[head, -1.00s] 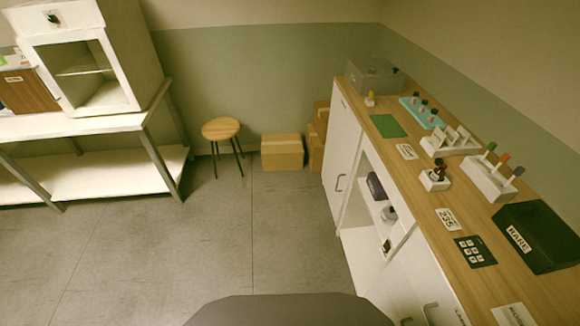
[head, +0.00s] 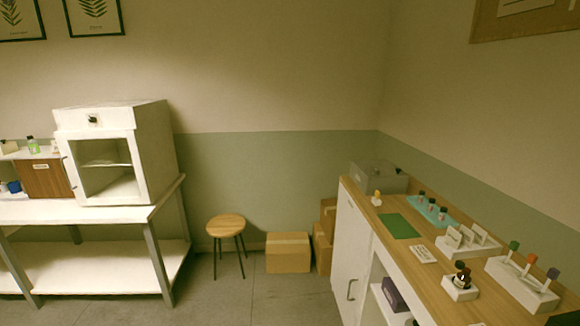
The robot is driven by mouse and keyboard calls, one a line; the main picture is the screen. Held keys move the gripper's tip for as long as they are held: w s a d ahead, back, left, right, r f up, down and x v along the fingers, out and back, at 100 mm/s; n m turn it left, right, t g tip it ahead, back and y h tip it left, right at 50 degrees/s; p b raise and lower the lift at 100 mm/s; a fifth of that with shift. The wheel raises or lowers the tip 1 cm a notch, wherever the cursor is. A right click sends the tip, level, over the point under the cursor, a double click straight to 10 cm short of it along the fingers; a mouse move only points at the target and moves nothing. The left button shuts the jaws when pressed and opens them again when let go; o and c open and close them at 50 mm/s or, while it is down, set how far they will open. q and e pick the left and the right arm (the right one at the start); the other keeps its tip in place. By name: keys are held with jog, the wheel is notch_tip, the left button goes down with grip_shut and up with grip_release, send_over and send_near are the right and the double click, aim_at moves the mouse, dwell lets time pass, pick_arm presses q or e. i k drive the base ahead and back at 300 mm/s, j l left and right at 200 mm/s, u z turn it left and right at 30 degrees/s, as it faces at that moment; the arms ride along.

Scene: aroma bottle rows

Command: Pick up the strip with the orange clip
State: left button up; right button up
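A white holder (head: 503,277) stands on the wooden counter at the lower right of the head view. Three thin pale strips stand upright in it, each with a coloured clip at its top. The strip with the orange clip (head: 530,260) is the middle one; its clip looks orange-red. The strip with the green clip (head: 513,246) is on its left and the strip with the purple clip (head: 552,274) on its right. Neither of my grippers is in view.
The wooden counter (head: 452,300) also bears a small white stand with dark bottles (head: 459,290), a white card rack (head: 468,247), a teal tray of bottles (head: 430,211), a green mat (head: 398,226) and a grey box (head: 379,177). A stool (head: 226,226) and cardboard boxes (head: 288,252) stand on the floor.

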aim_at(532, 259)
jog(key=z, duration=1.65)
